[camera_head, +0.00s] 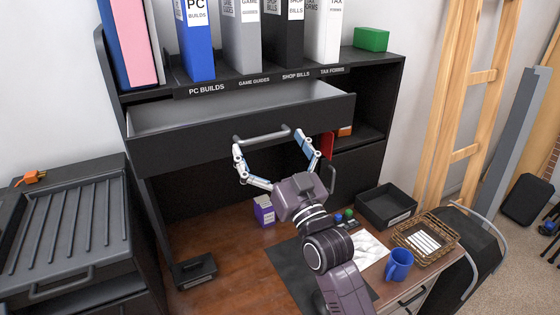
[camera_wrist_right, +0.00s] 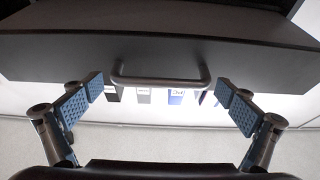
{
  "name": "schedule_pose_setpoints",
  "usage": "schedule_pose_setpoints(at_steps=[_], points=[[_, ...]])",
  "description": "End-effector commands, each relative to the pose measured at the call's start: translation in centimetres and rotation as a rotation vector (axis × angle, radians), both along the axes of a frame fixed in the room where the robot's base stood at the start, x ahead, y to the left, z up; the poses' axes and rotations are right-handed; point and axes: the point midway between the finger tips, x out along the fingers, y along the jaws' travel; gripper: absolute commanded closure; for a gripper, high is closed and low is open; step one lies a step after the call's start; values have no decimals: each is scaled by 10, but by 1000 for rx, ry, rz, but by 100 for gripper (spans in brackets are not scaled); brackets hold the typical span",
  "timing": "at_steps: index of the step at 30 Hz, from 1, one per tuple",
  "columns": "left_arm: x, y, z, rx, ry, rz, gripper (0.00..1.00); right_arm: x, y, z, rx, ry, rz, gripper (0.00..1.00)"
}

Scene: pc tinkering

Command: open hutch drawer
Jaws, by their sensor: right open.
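The hutch drawer (camera_head: 170,145) is dark, with a grey bar handle (camera_head: 262,137). It stands pulled out from the black hutch, and its light inside shows in the head view. My right gripper (camera_head: 272,145) is open in front of the drawer, its fingers spread to either side of the handle. In the right wrist view the handle (camera_wrist_right: 160,77) lies between the two blue finger pads, with gaps on both sides. The drawer front (camera_wrist_right: 60,50) is beyond it. My left gripper is not in view.
Binders (camera_head: 197,40) and a green box (camera_head: 371,39) stand on the hutch shelf above. The desk below holds a purple box (camera_head: 264,210), a black tray (camera_head: 386,206), a wicker basket (camera_head: 425,238) and a blue mug (camera_head: 398,266). A dark cabinet (camera_head: 70,230) stands at left.

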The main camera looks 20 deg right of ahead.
Motion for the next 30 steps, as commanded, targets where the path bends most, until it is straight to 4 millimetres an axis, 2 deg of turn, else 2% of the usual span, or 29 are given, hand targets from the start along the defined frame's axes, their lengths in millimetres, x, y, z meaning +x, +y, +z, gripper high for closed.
schedule_pose_setpoints(at_steps=[9,15,21,30], points=[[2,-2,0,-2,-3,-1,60,-57,-11,-26,-2,5,0,0],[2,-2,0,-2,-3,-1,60,-85,-17,-37,-1,2,-1,0],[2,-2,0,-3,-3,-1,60,-96,-19,-41,-1,0,-2,0],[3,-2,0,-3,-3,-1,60,-97,-20,-41,-1,-1,-2,0]])
